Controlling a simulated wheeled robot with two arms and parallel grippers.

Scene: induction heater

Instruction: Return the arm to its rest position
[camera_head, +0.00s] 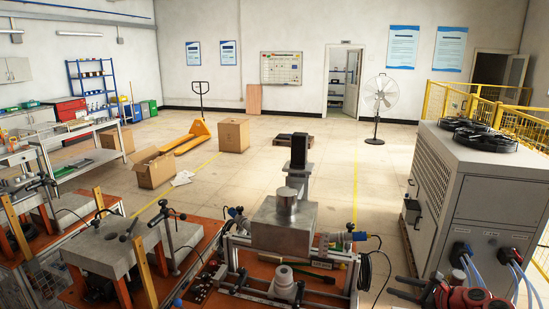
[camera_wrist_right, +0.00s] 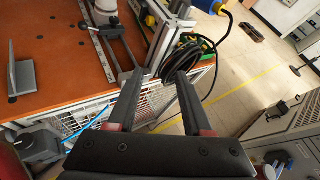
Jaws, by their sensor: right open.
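My right gripper (camera_head: 392,287) is at the lower right of the head view, on the end of my red and black arm. In the wrist view its two dark fingers (camera_wrist_right: 157,85) stand apart with nothing between them. Beyond the fingers are the edge of the orange-topped bench (camera_wrist_right: 60,75) and a coil of black cable (camera_wrist_right: 187,62). The gripper looks apart from both. In the head view the induction heater's metal block (camera_head: 284,232), with a round cylinder (camera_head: 287,201) on top, stands left of the gripper. My left gripper is not in view.
A grey chiller cabinet (camera_head: 468,210) with fans on top stands at the right, with blue hoses (camera_head: 515,270) at its lower front. Metal fixtures (camera_head: 115,250) fill the lower left. A yellow pallet jack (camera_head: 190,138) and cardboard boxes (camera_head: 234,135) stand farther back.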

